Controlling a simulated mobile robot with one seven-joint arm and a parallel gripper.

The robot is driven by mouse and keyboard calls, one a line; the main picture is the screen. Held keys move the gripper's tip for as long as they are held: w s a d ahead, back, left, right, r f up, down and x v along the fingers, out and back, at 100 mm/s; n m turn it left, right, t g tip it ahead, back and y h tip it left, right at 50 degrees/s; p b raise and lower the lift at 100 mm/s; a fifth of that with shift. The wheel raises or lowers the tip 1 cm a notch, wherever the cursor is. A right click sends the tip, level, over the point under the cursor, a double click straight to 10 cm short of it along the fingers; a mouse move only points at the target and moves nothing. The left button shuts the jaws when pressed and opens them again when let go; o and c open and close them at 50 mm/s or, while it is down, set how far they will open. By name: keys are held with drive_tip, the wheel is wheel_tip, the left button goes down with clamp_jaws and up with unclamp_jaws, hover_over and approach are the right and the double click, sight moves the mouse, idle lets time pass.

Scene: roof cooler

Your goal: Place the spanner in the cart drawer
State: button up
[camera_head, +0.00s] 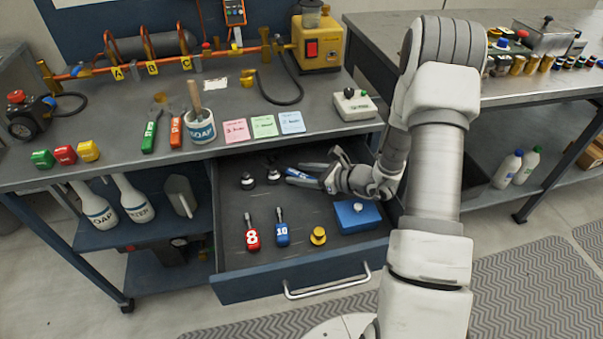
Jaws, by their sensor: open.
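The cart drawer (240,262) is pulled open below the worktop, with several things on its dark floor. A grey tool with a blue part (298,174), which looks like the spanner, lies in the drawer towards the back middle. My gripper (326,168) is low over the drawer at the tool's right end, with its jaws open. The fingers overlap the tool's right end, so I cannot tell whether they touch it. My gripper and wrist hide part of the drawer's back right.
The worktop (100,165) overhangs the drawer's back.

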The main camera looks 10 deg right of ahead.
drive_tip(key=shift+r, duration=0.25)
drive_tip(key=p+v, duration=0.2)
drive_tip(key=v, duration=0.5)
drive_tip(key=shift+s+d, duration=0.1)
drive_tip(key=shift+s+r, duration=0.1)
drive_tip(key=shift+r, duration=0.2)
drive_tip(key=s+a+r+n+g, duration=0.7)
drive_tip(key=s+a+r+n, duration=0.4)
drive_tip(key=r+n, duration=0.4)
drive_tip(key=s+d+r+n+t+h, duration=0.3)
drive_tip(key=s+d+r+n+h, duration=0.3)
drive_tip(key=s+r+n+h, duration=0.3)
drive_tip(key=s+r+n, duration=0.1)
drive_tip(key=s+n, duration=0.1)
drive_tip(key=n, duration=0.1)
drive_tip(key=shift+s, duration=0.3)
drive_tip(key=shift+w, duration=0.1)
